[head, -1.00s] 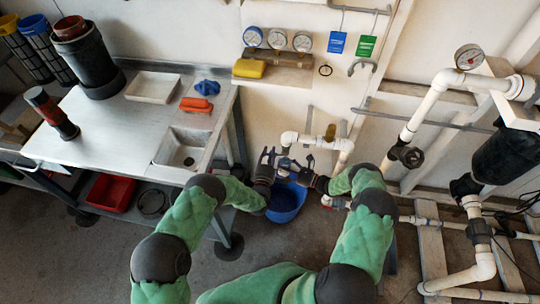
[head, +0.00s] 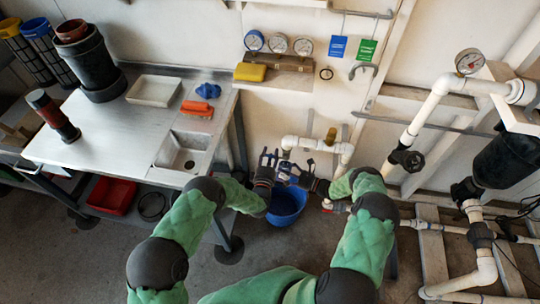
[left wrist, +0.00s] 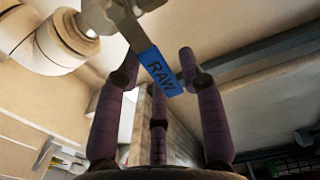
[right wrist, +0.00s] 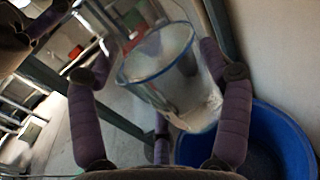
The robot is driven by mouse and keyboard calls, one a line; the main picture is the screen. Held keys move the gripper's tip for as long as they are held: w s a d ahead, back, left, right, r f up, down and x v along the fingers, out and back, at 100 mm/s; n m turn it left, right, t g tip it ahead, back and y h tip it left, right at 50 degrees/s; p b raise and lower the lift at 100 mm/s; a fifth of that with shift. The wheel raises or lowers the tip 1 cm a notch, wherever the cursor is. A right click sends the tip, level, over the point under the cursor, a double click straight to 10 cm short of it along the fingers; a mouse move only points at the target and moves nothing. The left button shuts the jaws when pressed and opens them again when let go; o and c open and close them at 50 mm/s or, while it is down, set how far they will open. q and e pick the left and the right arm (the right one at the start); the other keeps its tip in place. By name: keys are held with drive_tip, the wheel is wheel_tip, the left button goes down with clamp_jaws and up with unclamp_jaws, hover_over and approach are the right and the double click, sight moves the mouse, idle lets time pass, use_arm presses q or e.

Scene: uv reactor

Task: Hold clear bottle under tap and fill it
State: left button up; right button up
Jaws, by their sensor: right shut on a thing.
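The clear bottle (right wrist: 160,75), a see-through vessel with a blue rim, is between the fingers of my right gripper (right wrist: 160,110) in the right wrist view. My right gripper (head: 286,170) is shut on it above the blue bucket; the bottle is hard to make out in the head view. The tap's outlet and any water cannot be made out.
The blue bucket (head: 287,207) stands on the floor below my grippers. A steel sink bench (head: 110,120) is at the left. White pipework with a black valve (head: 406,158) fills the right. Gauges (head: 278,43) hang on the back wall.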

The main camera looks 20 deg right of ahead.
idle(0.3)
use_arm(q)
drive_tip(key=v, duration=1.2)
use_arm(e)
drive_tip(key=s+a+f+v, duration=0.1)
drive_tip(key=v, duration=1.1)
drive_tip(key=shift+a, duration=0.2)
idle(0.7)
use_arm(q)
drive_tip(key=shift+d, duration=0.1)
use_arm(e)
drive_tip(key=shift+s, duration=0.1)
